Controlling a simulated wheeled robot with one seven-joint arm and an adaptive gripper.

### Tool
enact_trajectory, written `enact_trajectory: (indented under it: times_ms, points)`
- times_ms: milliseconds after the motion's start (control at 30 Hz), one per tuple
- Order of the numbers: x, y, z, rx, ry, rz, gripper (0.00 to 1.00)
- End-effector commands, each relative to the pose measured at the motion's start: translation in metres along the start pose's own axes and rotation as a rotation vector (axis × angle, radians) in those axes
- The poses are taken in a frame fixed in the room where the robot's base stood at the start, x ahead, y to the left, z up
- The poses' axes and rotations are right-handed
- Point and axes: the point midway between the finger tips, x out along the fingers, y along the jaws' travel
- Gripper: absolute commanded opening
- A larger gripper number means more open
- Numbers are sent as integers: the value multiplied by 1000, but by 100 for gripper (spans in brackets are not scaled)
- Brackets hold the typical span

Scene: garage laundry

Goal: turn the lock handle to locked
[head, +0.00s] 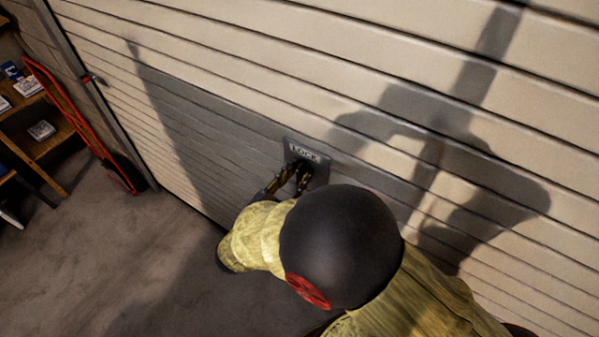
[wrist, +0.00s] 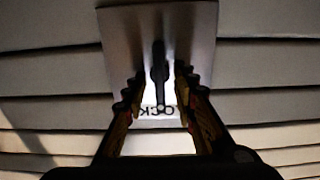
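The lock plate (head: 320,147) is a grey metal square marked LOCK, fixed on the garage door. It also shows in the wrist view (wrist: 118,40), with its letters upside down. The dark lock handle (wrist: 158,58) stands out from the plate and runs up and down in the wrist view. My gripper (wrist: 160,78) is open, its two toothed fingers on either side of the handle. Light gaps show between the handle and both fingers. In the head view my gripper (head: 292,174) is at the plate's lower part, and the handle cannot be told clearly from the dark fingertips.
The ribbed garage door (head: 230,70) fills most of the head view, with my arm's shadow across it. A red hand truck (head: 82,118) and a wooden shelf (head: 50,142) with small boxes stand at the left. The concrete floor (head: 130,245) at lower left is clear.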

Motion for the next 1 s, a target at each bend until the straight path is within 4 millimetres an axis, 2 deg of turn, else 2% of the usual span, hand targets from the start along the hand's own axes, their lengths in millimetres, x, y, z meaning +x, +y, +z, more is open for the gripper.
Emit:
enact_trajectory:
  times_ms: [167,667,1000]
  points:
    - [0,0,0,0,0,0,27]
    - [0,0,0,0,0,0,0]
    - [0,0,0,20,0,0,0]
